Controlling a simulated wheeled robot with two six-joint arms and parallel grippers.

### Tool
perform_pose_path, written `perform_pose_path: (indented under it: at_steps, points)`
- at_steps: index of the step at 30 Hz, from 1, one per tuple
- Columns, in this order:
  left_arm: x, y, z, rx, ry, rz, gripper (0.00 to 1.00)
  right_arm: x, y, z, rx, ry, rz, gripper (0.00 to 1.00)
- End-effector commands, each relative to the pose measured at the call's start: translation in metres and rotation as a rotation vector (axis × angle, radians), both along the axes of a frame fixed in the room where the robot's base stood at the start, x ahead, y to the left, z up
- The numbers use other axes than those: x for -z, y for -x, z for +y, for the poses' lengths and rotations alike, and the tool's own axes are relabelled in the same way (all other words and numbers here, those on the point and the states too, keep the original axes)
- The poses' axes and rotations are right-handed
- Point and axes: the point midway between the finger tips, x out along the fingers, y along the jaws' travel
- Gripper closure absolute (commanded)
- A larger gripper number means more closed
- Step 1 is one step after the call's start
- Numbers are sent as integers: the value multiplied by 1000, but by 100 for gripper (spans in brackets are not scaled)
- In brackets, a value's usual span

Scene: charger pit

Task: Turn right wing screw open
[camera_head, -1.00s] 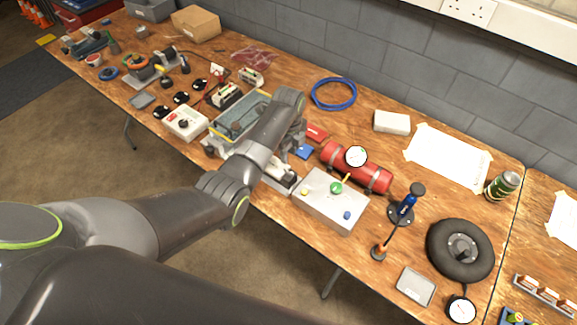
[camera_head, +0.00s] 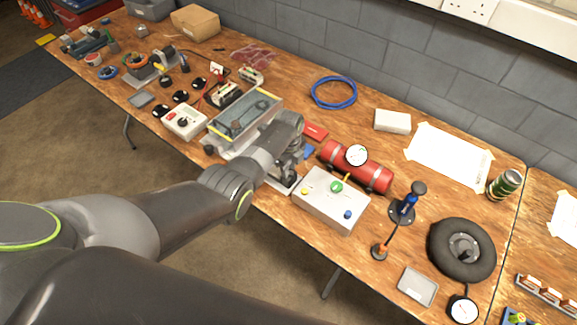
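A long grey case with a yellow-edged, see-through top (camera_head: 243,117) stands on the workbench left of the middle. My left gripper (camera_head: 287,181) is at the right end of this case, low over the bench. My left wrist and forearm cover the case's near right part. No wing screw can be made out; the right end of the case is hidden behind my gripper. The fingers are small and dark, so I cannot tell whether they are open or shut, or whether they touch anything. My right gripper is not in view.
Right of my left gripper stands a white box (camera_head: 331,203) with a green knob, close by. A red cylinder (camera_head: 372,177) with a gauge lies behind it. A red block (camera_head: 315,132) and a blue block (camera_head: 308,152) lie near the gripper. A black wheel (camera_head: 441,247) lies farther right.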

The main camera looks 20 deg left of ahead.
Motion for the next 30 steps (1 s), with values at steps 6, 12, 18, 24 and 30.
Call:
perform_pose_path:
  at_steps: [6, 12, 18, 24, 30]
  points:
    - [0, 0, 0, 0, 0, 0, 100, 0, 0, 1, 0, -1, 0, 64]
    - [0, 0, 0, -1, 0, 0, 100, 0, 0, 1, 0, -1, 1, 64]
    - [0, 0, 0, -30, 0, 0, 100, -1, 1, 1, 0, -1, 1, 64]
    - [-1, 0, 0, -126, -1, 2, 100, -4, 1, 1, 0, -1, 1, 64]
    - [-1, 0, 0, -289, 0, 1, 100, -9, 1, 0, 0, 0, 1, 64]
